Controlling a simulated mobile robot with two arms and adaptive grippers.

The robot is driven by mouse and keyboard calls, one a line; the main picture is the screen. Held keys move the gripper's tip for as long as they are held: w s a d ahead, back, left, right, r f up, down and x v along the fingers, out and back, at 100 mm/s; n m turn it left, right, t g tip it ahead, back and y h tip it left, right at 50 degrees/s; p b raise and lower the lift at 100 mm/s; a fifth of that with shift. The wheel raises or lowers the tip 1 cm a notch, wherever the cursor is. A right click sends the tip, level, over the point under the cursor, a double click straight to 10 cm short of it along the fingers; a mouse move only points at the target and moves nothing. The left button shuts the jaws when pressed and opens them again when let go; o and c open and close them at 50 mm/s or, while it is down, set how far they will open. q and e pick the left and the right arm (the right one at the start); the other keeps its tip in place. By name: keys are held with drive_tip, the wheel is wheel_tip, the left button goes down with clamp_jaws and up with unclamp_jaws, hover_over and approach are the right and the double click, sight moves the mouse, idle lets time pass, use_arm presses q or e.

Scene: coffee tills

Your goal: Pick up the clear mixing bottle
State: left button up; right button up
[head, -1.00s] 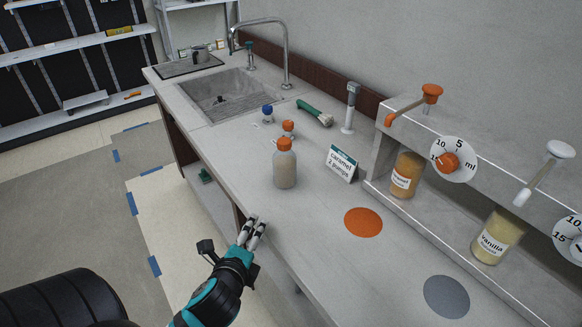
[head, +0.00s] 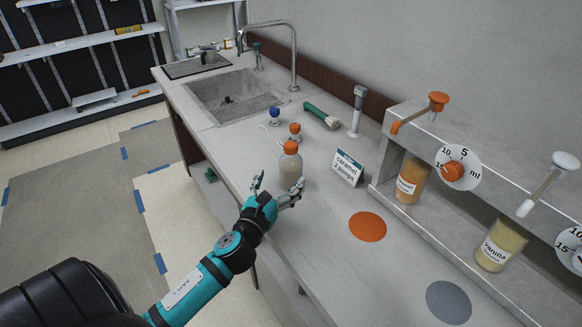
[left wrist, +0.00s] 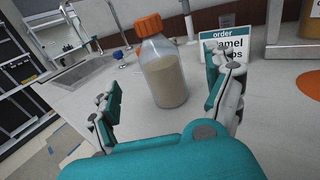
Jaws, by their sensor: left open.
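The clear mixing bottle (head: 291,168) has an orange cap and beige contents. It stands upright on the grey counter, and it also shows in the left wrist view (left wrist: 162,77). My left gripper (head: 274,190) is open just in front of the bottle, at the counter's front edge. In the left wrist view its two fingers (left wrist: 168,105) are spread wide, with the bottle standing beyond and between them. No contact shows. In the head view the gripper hides the bottle's lower part. My right gripper is not in view.
A small orange-capped item (head: 295,131) and a blue-topped one (head: 274,114) stand behind the bottle. A caramel sign (head: 347,168) stands to its right. A dispenser shelf (head: 437,145) runs along the right. An orange disc (head: 367,227) marks clear counter. The sink (head: 235,98) lies farther back.

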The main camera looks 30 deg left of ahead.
sight(291, 161)
use_arm(q)
drive_tip(key=x, duration=0.6)
drive_tip(key=p+x, duration=0.1)
drive_tip(key=x, duration=0.2)
drive_tip(key=shift+f, duration=0.25)
drive_tip(key=shift+s, duration=0.1)
drive_tip(key=c, duration=1.4)
drive_tip(key=shift+a+r, duration=0.1)
drive_tip(key=shift+c, duration=0.3)
